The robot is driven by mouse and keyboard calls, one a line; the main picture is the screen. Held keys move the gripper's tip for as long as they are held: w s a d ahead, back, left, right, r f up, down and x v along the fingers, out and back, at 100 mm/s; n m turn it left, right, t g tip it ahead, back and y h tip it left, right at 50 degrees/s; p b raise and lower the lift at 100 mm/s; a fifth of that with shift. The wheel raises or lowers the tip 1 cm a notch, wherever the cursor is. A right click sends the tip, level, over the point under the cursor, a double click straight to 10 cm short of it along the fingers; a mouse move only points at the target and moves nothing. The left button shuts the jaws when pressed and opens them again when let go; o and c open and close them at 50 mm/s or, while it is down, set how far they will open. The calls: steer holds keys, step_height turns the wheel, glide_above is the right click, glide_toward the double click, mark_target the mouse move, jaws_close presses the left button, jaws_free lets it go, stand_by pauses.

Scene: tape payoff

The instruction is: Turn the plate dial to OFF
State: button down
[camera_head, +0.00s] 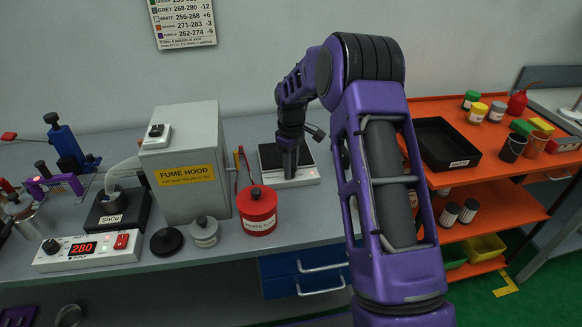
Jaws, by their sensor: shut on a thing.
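A low white plate unit (307,176) with a dark top (270,156) sits on the grey bench, right of the red canister. My gripper (290,174) reaches down over its front white strip, with its fingertips at that strip. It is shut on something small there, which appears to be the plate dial. The dial itself is hidden behind the fingers, so its setting and any OFF mark cannot be read.
A red canister (257,212) stands close left of the plate, beside the fume hood (190,170). A control box (85,250) showing 280 is at front left. An orange cart (480,190) with a black tray (445,143) stands right of my arm.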

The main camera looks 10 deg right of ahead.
steer(key=shift+r, duration=0.1)
steer(key=c, duration=0.9)
jaws_free()
step_height(320, 180, up, 17)
steer(key=shift+r, duration=0.2)
